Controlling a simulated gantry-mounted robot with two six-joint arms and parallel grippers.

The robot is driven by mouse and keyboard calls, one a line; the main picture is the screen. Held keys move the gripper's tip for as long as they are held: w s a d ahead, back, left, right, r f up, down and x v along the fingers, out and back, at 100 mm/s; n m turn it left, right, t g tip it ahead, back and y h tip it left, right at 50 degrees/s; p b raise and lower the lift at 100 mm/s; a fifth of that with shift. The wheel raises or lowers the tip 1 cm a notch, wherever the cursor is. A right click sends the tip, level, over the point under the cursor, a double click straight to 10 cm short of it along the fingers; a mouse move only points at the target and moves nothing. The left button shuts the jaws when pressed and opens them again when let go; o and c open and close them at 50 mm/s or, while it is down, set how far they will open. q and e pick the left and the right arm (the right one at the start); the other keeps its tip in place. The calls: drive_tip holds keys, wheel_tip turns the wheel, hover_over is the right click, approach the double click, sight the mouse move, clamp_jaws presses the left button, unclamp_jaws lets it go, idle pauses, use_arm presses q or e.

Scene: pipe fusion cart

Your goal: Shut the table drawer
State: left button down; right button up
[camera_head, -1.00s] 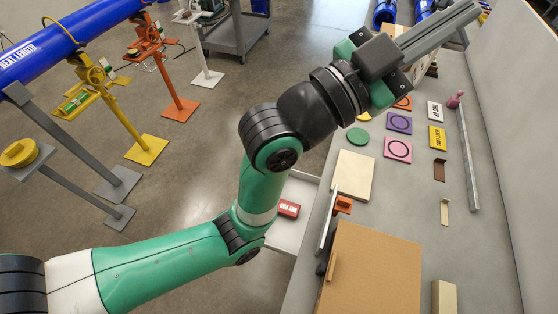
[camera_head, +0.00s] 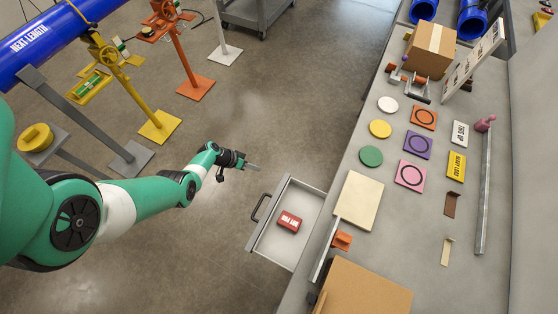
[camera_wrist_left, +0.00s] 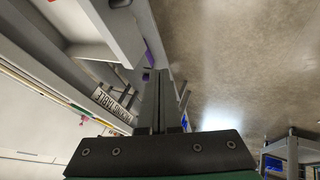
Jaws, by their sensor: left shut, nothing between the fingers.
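The table drawer (camera_head: 308,206) is pulled out from the left side of the grey table, showing a pale inside. A red box with white lettering (camera_head: 289,222) lies in it. Its dark handle (camera_head: 257,209) is on the drawer front, which faces left. My left gripper (camera_head: 258,167) is shut and empty, apart from the handle and above it in the picture, over the floor side. In the left wrist view its two fingers (camera_wrist_left: 157,100) lie together. My right gripper is not in view.
The table (camera_head: 345,160) holds coloured discs, square cards, signs, a cream board (camera_head: 358,199) and cardboard boxes (camera_head: 365,290). Yellow and orange stands (camera_head: 158,125) and a blue pipe (camera_head: 45,38) stand at left. Floor left of the drawer is clear.

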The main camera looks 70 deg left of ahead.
use_arm(q)
drive_tip(key=w+d+f+b, duration=0.4)
drive_tip(key=w+f+b, duration=0.4)
drive_tip(key=b, duration=0.4)
drive_tip(key=shift+w, duration=0.4)
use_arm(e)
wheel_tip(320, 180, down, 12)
